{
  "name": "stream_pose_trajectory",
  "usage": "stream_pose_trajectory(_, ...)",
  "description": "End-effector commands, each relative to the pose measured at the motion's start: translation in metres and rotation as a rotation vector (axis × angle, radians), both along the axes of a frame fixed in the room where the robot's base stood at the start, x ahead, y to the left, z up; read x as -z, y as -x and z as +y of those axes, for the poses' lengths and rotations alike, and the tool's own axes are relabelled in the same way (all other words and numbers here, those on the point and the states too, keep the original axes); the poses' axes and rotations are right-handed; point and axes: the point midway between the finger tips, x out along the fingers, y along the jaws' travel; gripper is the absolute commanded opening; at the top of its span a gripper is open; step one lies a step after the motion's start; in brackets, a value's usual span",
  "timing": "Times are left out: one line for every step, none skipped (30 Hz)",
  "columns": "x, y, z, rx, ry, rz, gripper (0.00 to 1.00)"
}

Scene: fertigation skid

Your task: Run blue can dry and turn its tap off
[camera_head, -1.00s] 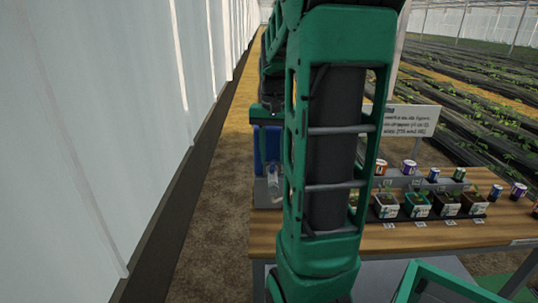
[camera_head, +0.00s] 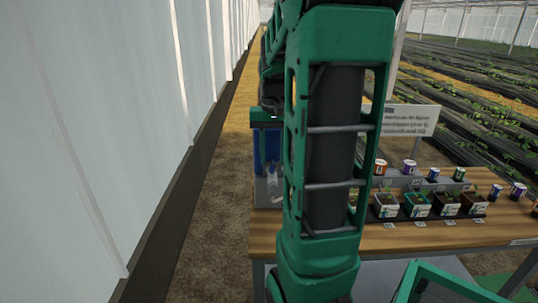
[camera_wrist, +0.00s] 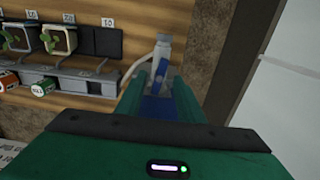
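In the head view a blue can (camera_head: 271,146) stands at the left end of the bench, mostly hidden behind my green arm. A small clear vessel (camera_head: 273,180) is below it. In the wrist view a pale grey tap (camera_wrist: 163,50) with a blue lever (camera_wrist: 160,70) lies just beyond my fingertips. My gripper (camera_wrist: 158,88) shows two green fingers standing apart, one on each side of the lever line, with a blue surface (camera_wrist: 158,108) between them lower down. I see no clear contact with the lever. The can's contents are not visible.
The wooden bench (camera_head: 400,240) carries a row of potted seedlings (camera_head: 416,204) in dark trays and several small coloured cans (camera_head: 409,167). A sign (camera_head: 408,119) stands behind. A pale wall (camera_head: 90,130) runs along the left, with bare ground between it and the bench.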

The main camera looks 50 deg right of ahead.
Motion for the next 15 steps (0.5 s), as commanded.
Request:
stream_pose_trajectory(0.004,0.000,0.000,0.000,-0.002,0.001,0.34)
stream_pose_trajectory(0.006,0.000,0.000,0.000,-0.001,0.001,0.34)
stream_pose_trajectory(0.009,0.000,0.000,0.000,-0.001,0.001,0.34)
stream_pose_trajectory(0.011,0.001,0.000,0.000,-0.001,0.001,0.34)
stream_pose_trajectory(0.013,0.001,0.000,0.000,-0.001,0.001,0.34)
stream_pose_trajectory(0.015,0.001,0.000,0.000,0.000,0.000,0.34)
stream_pose_trajectory(0.017,0.001,0.000,0.000,0.000,0.000,0.34)
stream_pose_trajectory(0.020,0.001,0.000,0.000,-0.001,0.001,0.34)
stream_pose_trajectory(0.023,0.001,0.000,0.000,-0.002,0.001,0.34)
stream_pose_trajectory(0.025,0.001,0.000,0.000,-0.001,0.002,0.34)
stream_pose_trajectory(0.027,0.001,0.000,0.000,-0.002,0.001,0.34)
stream_pose_trajectory(0.029,0.001,0.000,0.000,-0.001,0.001,0.34)
stream_pose_trajectory(0.031,0.001,0.000,0.000,-0.001,0.001,0.34)
stream_pose_trajectory(0.032,0.001,0.000,0.000,-0.001,0.001,0.34)
stream_pose_trajectory(0.034,0.001,0.000,0.000,-0.001,0.001,0.34)
